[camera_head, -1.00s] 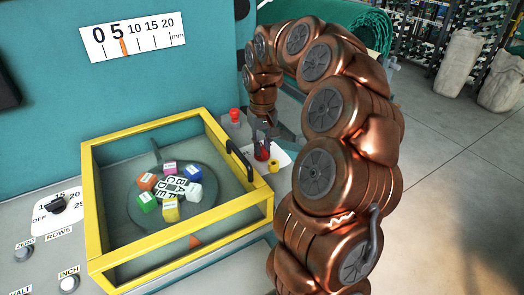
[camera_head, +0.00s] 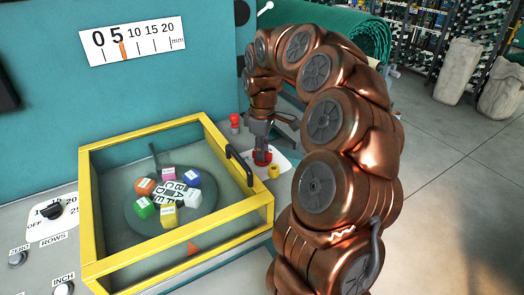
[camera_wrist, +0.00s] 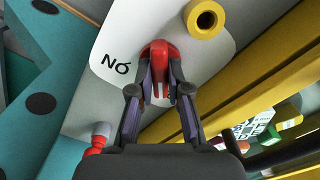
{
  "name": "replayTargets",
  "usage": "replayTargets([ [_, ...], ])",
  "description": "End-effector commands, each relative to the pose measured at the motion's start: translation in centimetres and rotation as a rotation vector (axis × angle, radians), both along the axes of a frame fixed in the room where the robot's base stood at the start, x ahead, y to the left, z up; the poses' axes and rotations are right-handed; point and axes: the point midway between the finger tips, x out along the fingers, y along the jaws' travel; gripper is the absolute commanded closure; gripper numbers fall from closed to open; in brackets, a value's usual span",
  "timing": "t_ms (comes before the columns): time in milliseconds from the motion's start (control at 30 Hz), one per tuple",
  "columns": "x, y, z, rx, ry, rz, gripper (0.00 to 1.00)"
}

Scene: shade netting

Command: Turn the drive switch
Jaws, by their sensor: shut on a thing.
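In the head view, the red knob (camera_head: 262,158) shows below my gripper (camera_head: 261,140), to the right of the yellow-framed box. The fingers partly hide the knob's near end. I cannot tell whether this knob is the drive switch, as no such label is readable.
A red button (camera_head: 235,119) is behind to the left. The yellow-framed clear box (camera_head: 190,238) with coloured cubes is close on the left. A black rotary knob (camera_head: 52,211) is at far left.

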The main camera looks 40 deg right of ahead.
Motion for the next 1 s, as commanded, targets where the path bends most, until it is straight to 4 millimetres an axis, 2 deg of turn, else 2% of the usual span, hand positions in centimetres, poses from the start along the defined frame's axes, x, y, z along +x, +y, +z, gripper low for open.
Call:
replayTargets([
  [333,0.00,0.06,-0.05,0.002,0.001,0.105,1.00],
  [800,0.00,0.06,-0.06,0.000,0.001,0.116,1.00],
  [833,0.00,0.06,-0.05,0.000,0.001,0.116,0.80],
  [1000,-0.01,0.04,-0.04,0.001,0.001,0.115,0.63],
])
